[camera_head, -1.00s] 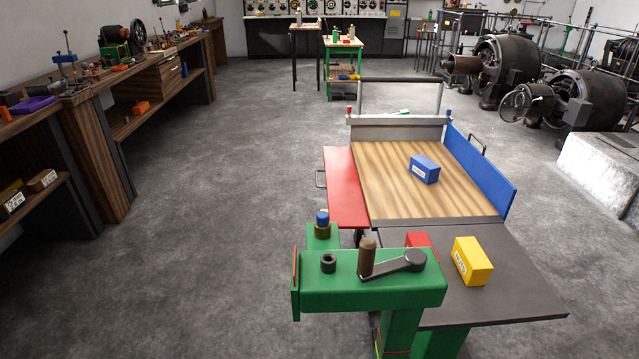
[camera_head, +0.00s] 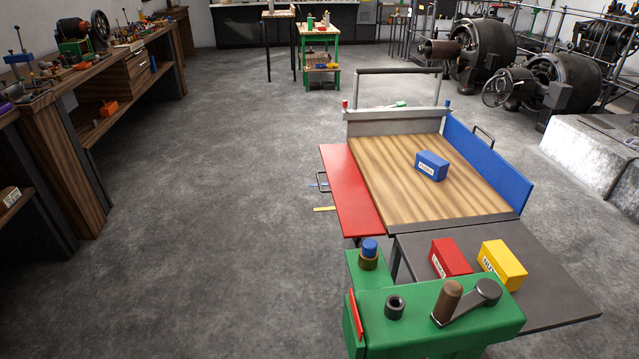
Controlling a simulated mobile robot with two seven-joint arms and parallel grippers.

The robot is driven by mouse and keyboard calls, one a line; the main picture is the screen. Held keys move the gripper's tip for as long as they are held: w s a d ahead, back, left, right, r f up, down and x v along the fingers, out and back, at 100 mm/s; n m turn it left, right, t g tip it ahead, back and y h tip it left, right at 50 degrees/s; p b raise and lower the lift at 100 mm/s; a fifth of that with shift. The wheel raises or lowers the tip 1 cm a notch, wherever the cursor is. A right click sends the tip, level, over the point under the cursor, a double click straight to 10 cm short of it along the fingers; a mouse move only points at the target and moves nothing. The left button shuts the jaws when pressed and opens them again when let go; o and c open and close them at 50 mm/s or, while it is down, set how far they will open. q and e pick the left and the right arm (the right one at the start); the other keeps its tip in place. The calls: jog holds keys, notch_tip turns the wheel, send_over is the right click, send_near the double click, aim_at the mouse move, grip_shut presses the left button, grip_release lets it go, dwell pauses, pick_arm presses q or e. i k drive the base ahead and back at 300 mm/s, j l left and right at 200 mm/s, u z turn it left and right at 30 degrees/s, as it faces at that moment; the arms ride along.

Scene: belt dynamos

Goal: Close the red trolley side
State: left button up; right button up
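The red trolley side (camera_head: 352,190) is folded down and lies flat, level with the wooden trolley bed (camera_head: 420,185), along its left edge. A dark handle (camera_head: 322,181) sticks out from its outer edge. The blue trolley side (camera_head: 487,162) stands upright on the right, with its own handle on top. A blue box (camera_head: 431,166) sits on the bed. Neither of my grippers shows in the view.
A green crank stand (camera_head: 430,315) is close in front, beside a dark table (camera_head: 560,310) with a red box (camera_head: 451,259) and a yellow box (camera_head: 503,264). Small flat items lie on the floor left of the trolley. Open floor (camera_head: 220,200) reaches to the workbench (camera_head: 70,150).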

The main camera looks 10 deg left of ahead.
aim_at(357, 214)
jog(key=i+j, duration=0.55)
jog(key=k, duration=0.45)
jog(key=k+z, duration=0.1)
jog(key=z, duration=0.35)
jog(key=k+z, duration=0.1)
jog(key=z, duration=0.35)
jog(key=j+z, duration=0.1)
jog(key=z, duration=0.35)
jog(key=i+j+z, duration=0.1)
jog(key=z, duration=0.3)
jog(key=i+j, duration=0.1)
jog(key=j, duration=0.4)
jog(key=i+j, duration=0.1)
jog(key=j, duration=0.45)
jog(key=i+j, duration=0.1)
jog(key=j, duration=0.4)
jog(key=i+j, duration=0.1)
jog(key=j, duration=0.45)
jog(key=i+j, duration=0.1)
jog(key=j, duration=0.4)
jog(key=i+j, duration=0.1)
jog(key=j, duration=0.45)
